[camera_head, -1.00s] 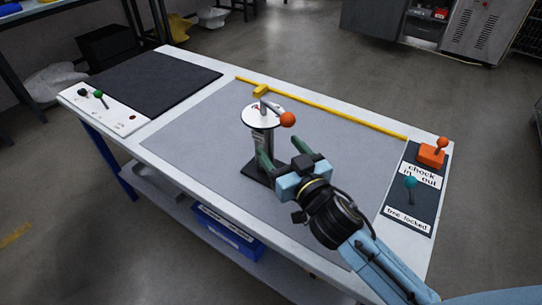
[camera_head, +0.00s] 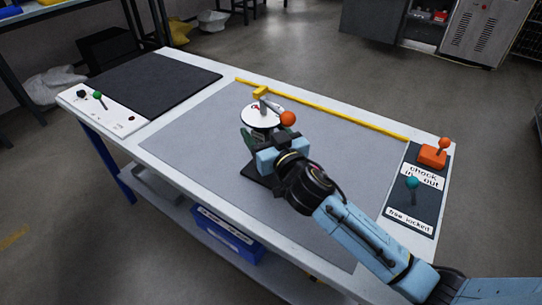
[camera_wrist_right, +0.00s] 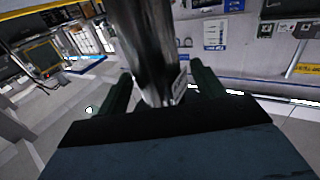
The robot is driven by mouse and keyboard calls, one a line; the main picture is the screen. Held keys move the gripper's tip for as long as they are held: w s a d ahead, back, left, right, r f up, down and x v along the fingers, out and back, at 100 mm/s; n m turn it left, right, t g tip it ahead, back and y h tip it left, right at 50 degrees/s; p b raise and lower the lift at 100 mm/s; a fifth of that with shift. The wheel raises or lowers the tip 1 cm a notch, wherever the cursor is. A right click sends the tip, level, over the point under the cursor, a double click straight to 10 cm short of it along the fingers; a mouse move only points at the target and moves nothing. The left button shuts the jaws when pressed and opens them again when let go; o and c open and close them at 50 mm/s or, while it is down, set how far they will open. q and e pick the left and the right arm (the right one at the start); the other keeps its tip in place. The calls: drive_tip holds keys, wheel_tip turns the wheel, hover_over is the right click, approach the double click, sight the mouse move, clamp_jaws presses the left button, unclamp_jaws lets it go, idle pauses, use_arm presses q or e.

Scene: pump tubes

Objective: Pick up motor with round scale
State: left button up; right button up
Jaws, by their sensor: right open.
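The motor with the round white scale (camera_head: 258,118) stands upright on its dark base on the grey mat (camera_head: 200,130). An orange-knobbed lever sits at its top. My right gripper (camera_head: 264,139) is at the motor's column, just below the scale, and hides much of the column. In the right wrist view the metal column (camera_wrist_right: 152,50) stands between the two green fingers (camera_wrist_right: 160,90). The fingers are open, one on each side of it, with a gap visible at the left. My left gripper is not in view.
A panel with an orange lever (camera_head: 433,156) and a teal lever (camera_head: 412,184) lies at the table's right end. A yellow bar (camera_head: 330,113) runs along the far edge. A black mat (camera_head: 150,80) and white switch panel (camera_head: 104,108) are at the left.

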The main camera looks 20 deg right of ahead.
drive_tip(key=shift+c, duration=0.5)
clamp_jaws()
drive_tip(key=shift+r, duration=0.15)
drive_tip(key=shift+r, duration=0.15)
